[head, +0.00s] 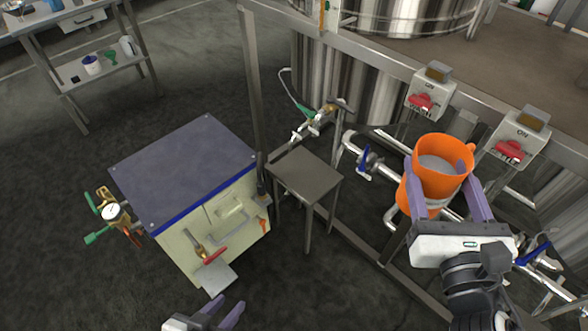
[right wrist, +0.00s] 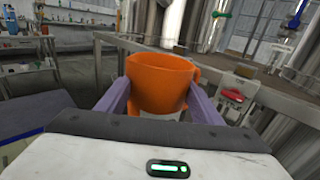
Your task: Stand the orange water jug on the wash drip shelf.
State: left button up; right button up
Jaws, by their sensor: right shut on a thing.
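The orange water jug (head: 440,170) is upright between the fingers of my right gripper (head: 450,199), which is shut on it. It is held in the air in front of the tank frame, over pipes. In the right wrist view the jug (right wrist: 160,82) sits between both fingers, its handle to the right. A small grey metal shelf on legs (head: 306,176), which looks like the wash drip shelf, stands left of the jug. Its visible top is bare. My left gripper (head: 224,310) is at the bottom edge, partly cut off, its fingers apart and empty.
A cream cabinet with a grey-blue top (head: 184,170) stands left of the shelf, with a gauge (head: 113,212) and valves on its sides. A tap with a hose (head: 318,114) is behind the shelf. Pipes with blue-handled valves (head: 366,163) run to its right. Switch boxes (head: 428,92) line the tank frame.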

aim_at(314, 179)
jog(key=u, duration=3.4)
jog(key=k, duration=0.9)
jog(key=z, duration=1.9)
jog(key=i, duration=0.5)
jog(key=z, duration=0.05)
